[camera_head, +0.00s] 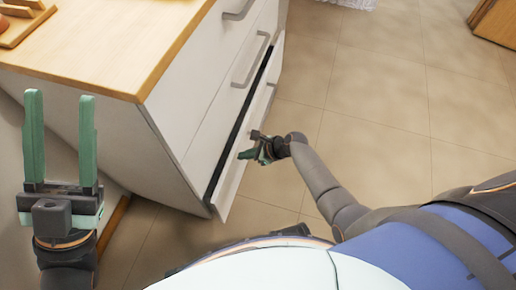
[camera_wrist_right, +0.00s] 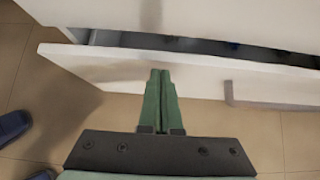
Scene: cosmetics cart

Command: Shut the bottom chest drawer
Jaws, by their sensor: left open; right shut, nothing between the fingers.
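The white chest (camera_head: 185,100) with a wooden top stands at the left in the head view. Its bottom drawer (camera_head: 232,185) is open by a narrow dark gap along its top. In the right wrist view the bottom drawer front (camera_wrist_right: 130,70) tilts across the picture, with the gap above it and a grey handle (camera_wrist_right: 232,95) at the right. My right gripper (camera_head: 247,154) is shut and empty, its tips at the drawer front; it also shows in the right wrist view (camera_wrist_right: 160,75). I cannot tell if they touch. My left gripper (camera_head: 60,105) is open and empty, beside the chest's near side.
The upper drawers have grey handles (camera_head: 251,62) and look shut. A wooden board (camera_head: 22,25) lies on the chest top. The tiled floor (camera_head: 370,100) to the right is clear. A wooden piece (camera_head: 497,22) stands at the far right corner.

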